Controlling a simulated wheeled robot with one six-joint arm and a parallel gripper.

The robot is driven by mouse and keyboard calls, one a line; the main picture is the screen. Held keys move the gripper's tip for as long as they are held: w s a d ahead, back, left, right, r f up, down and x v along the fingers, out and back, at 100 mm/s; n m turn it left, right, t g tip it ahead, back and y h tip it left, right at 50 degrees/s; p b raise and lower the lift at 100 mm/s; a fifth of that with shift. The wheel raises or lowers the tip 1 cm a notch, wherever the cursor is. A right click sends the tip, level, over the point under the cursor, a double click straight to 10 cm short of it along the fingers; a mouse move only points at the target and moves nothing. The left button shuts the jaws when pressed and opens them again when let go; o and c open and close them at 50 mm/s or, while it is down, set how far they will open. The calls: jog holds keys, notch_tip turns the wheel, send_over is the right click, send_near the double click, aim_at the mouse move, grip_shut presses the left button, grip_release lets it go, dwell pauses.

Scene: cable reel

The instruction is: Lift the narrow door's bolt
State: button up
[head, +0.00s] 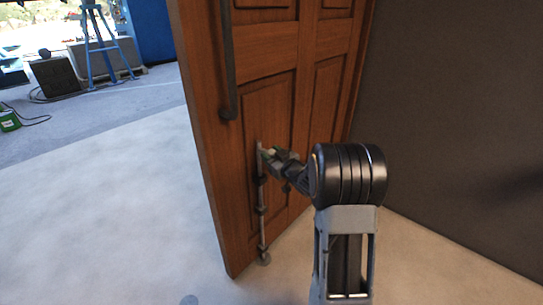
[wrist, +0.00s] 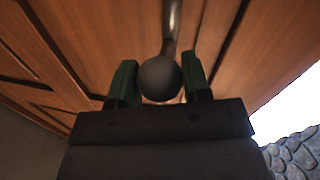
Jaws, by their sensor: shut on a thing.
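The narrow door (head: 270,110) is brown panelled wood and stands open at an angle in the head view. Its bolt (head: 261,220) is a thin grey vertical rod on the lower part of the door, near the free edge. The rod's foot is near the floor; whether it touches is hard to tell. My gripper (head: 266,153) is at the bolt's upper end. In the wrist view, the green-padded fingers of my gripper (wrist: 160,85) are on either side of the bolt's dark round knob (wrist: 160,78), shut on it.
A long dark handle (head: 228,65) is fixed to the door above the bolt. A dark wall (head: 460,120) stands close on the right. Pale floor (head: 100,200) is clear on the left. A blue stepladder (head: 97,45) and a green object (head: 9,120) are far off.

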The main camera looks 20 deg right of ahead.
aim_at(272, 150)
notch_tip(272, 150, up, 8)
jog(key=p, duration=0.4)
jog(key=shift+f, duration=0.35)
jog(key=o, duration=1.3)
jog(key=p+v, duration=0.2)
jog(key=v, duration=1.2)
jog(key=shift+w, duration=0.1)
